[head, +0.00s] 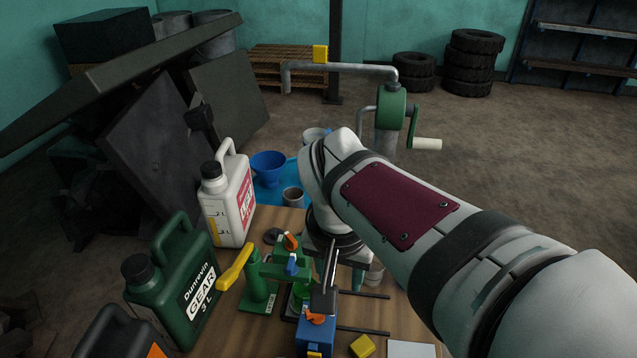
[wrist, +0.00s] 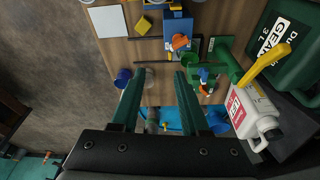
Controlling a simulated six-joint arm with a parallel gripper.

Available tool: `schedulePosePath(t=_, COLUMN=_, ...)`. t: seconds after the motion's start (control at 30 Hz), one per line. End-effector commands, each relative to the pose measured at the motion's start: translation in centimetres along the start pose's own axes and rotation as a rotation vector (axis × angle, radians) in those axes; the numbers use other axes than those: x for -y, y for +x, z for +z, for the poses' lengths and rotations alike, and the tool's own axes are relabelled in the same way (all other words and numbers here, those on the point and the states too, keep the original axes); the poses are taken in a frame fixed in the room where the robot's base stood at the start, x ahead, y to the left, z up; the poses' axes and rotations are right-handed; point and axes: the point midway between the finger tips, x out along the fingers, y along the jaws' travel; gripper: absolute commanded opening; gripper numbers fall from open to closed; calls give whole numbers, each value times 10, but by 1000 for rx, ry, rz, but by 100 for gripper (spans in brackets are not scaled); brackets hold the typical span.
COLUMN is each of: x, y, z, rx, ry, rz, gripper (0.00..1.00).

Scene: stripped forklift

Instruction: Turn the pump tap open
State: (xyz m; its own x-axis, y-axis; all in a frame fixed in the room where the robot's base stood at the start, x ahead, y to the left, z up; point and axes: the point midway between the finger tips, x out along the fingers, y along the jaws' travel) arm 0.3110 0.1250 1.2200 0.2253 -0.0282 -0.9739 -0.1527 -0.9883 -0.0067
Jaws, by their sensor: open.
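A green crank pump (head: 391,108) stands behind my arm, with a grey pipe (head: 350,68) running left from its top to a down-turned spout. The crank has a pale handle (head: 427,144) at right. My gripper (wrist: 158,75) is open and empty, its two green fingers apart above the table and floor area in the wrist view. In the head view my arm hides most of it. It is well below and in front of the yellow piece, not touching it.
The wooden table (head: 400,332) holds a white jug (head: 240,205), a green gear-oil can (head: 178,285), a green stand (head: 262,285) with a yellow lever (head: 235,268) and a blue device (head: 316,335). A blue funnel (head: 269,167) lies behind. Tyres (head: 470,62) stand at back; floor at right is open.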

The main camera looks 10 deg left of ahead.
Motion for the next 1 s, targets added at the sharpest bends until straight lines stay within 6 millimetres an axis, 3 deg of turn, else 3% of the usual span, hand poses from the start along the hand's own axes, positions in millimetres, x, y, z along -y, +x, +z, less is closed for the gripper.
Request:
schedulePosePath(t=0.03, x=40, y=1, z=-17, rx=-49, ry=-63, rz=-8, gripper=45)
schedulePosePath(t=0.1, x=85, y=0, z=-33, rx=-115, ry=-118, rz=-23, gripper=45)
schedulePosePath(t=0.2, x=115, y=2, z=-41, rx=-159, ry=-149, rz=-38, gripper=45)
schedulePosePath(t=0.33, x=117, y=22, z=-45, rx=-163, ry=-150, rz=-37, gripper=45)
schedulePosePath(t=0.7, x=122, y=126, z=-62, rx=-161, ry=-149, rz=-38, gripper=45)
schedulePosePath(t=0.83, x=123, y=145, z=-65, rx=-161, ry=-148, rz=-39, gripper=45)
schedulePosePath(t=1.0, x=123, y=154, z=-66, rx=-163, ry=-148, rz=-40, gripper=45)
